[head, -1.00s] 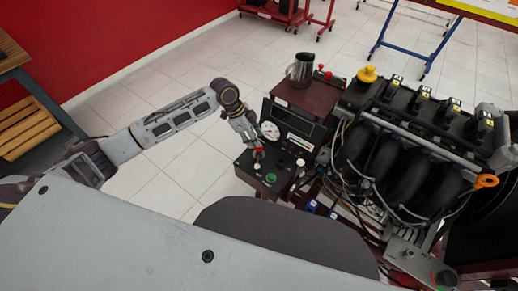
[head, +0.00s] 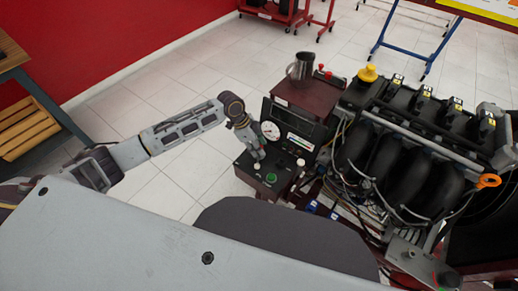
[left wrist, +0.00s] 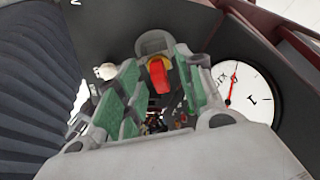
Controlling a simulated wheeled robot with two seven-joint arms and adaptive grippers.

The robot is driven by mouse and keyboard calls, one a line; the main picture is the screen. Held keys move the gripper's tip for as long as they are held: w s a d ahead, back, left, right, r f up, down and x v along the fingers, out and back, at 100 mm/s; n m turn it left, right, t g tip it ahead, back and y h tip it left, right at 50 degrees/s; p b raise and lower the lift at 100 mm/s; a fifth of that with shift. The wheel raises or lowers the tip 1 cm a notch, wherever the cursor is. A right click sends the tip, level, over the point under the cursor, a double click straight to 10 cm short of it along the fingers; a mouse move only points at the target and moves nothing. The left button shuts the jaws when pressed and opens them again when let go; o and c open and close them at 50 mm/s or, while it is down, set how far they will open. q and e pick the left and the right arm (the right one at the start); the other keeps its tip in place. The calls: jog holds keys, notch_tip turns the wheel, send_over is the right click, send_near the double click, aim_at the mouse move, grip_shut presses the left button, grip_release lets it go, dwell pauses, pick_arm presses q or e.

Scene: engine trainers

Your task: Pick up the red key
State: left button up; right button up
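The red key (left wrist: 159,75) shows in the left wrist view, in front of a round grey part and between the green-padded fingers of my left gripper (left wrist: 158,92). The fingers are apart, one on each side of the key. I cannot tell whether either pad touches it. In the head view my left gripper (head: 258,156) points down at the black control panel (head: 249,177), just in front of the white gauge. It hides most of the key there. My right gripper is not in view.
The white gauge (head: 271,131) stands close to the gripper and also shows in the left wrist view (left wrist: 244,92). A green button (head: 271,178) is on the panel. A metal jug (head: 301,69) stands on the box behind. The engine (head: 400,150) is to the right.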

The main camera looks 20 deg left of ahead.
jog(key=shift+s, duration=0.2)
pick_arm(q)
grip_shut()
jog(key=shift+r, duration=0.15)
jog(key=shift+r, duration=0.55)
notch_tip(320, 180, up, 9)
jog(key=shift+f+p, duration=0.15)
jog(key=shift+p, duration=0.5)
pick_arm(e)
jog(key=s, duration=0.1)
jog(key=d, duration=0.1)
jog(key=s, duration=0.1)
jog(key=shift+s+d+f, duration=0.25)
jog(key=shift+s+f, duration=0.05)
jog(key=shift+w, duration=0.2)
